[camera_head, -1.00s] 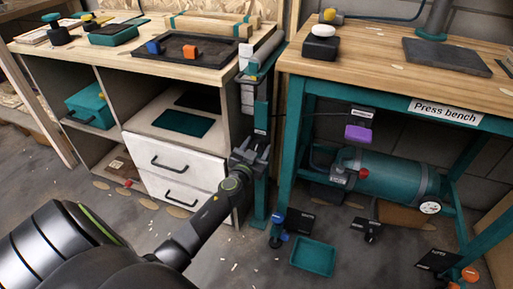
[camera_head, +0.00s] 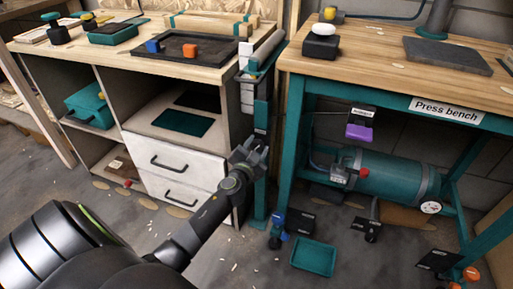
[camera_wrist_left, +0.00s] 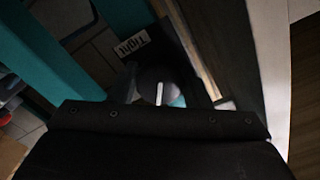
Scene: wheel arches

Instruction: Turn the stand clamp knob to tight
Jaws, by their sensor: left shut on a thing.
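The stand clamp knob (camera_wrist_left: 158,88) is a dark round knob with a white line on its face, which stands nearly upright in the left wrist view. A white "Tight" label (camera_wrist_left: 132,43) lies above and left of it. The teal stand (camera_head: 261,110) rises between the cabinet and the bench. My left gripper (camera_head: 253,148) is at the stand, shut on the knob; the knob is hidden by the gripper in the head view. My right gripper is not in view.
The press bench (camera_head: 385,50) stands close to the right of the stand, with a teal tank (camera_head: 390,175) below it. The white drawers (camera_head: 175,165) are close on the left. A teal tray (camera_head: 314,257) and small black labelled things lie on the floor.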

